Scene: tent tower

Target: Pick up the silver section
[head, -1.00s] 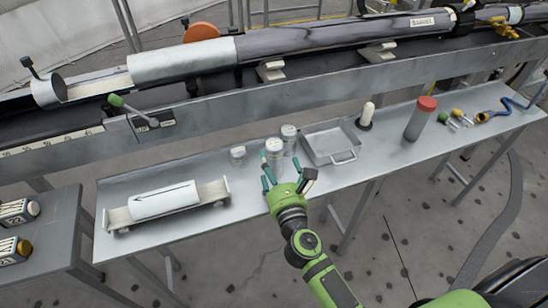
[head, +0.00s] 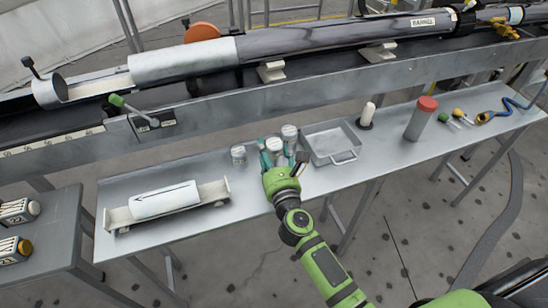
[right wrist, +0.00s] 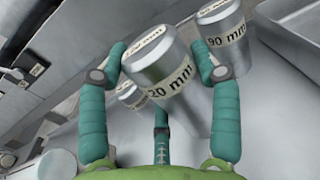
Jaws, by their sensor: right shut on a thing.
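Several small silver cylinders with printed labels stand on the grey bench. A third silver cylinder (head: 238,155) stands to the left. I cannot tell whether the held one is lifted. My left gripper is out of view.
A white roll with an arrow (head: 165,199) lies in a cradle at the bench's left. A metal tray (head: 332,143), a white-topped peg (head: 367,112) and a red-capped grey cylinder (head: 420,118) stand to the right. A long barrel (head: 310,40) lies behind.

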